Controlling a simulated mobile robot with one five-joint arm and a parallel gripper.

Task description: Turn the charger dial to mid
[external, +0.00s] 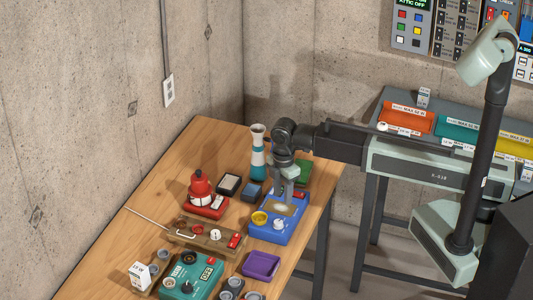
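A blue device (290,232) with a yellow round part (260,218) and a white knob (279,224) sits on the wooden table. A teal device (203,266) with a dark knob (187,287) sits nearer the front. I cannot read a label that tells which one is the charger. My gripper (284,197) points down just above the blue device, behind its white knob, and hides part of its top. The fingers are too small to tell whether they are open or shut, or whether they touch it.
A brown box (207,238) with a thin rod, a red device (205,207), a striped cylinder (258,152) and a purple tray (261,265) crowd the table. A grey bench (385,112) with coloured bins stands at the right. The table's left edge is mostly clear.

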